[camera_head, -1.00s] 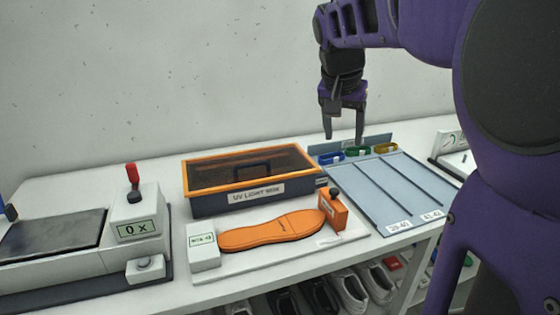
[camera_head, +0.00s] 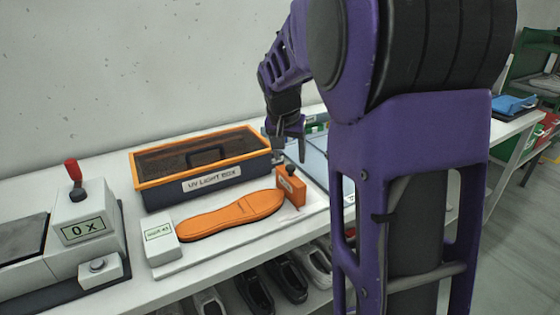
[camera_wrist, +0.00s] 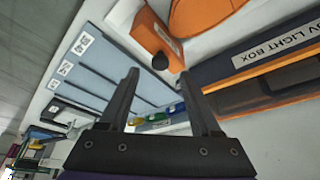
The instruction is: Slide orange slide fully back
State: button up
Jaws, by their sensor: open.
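The orange slide (camera_head: 291,186) is a small upright block with a dark knob (camera_head: 289,169) on top, at the right end of the measuring board (camera_head: 190,257). An orange insole (camera_head: 232,214) lies on the board, its right end close to the slide. A white block with a small display (camera_head: 161,243) stands at the left end. My gripper (camera_head: 290,150) is open and empty, just above and behind the slide, partly hidden by my arm. In the wrist view, the slide (camera_wrist: 150,38) and its knob (camera_wrist: 160,62) lie beyond the open fingers (camera_wrist: 168,95), apart from them.
The UV light box (camera_head: 205,165) stands behind the board, near my gripper. A white machine with a red lever (camera_head: 73,171) is at the left. Shoes fill the shelf below.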

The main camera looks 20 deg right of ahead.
aim_at(291, 166)
jog(key=shift+x, duration=2)
grip_shut()
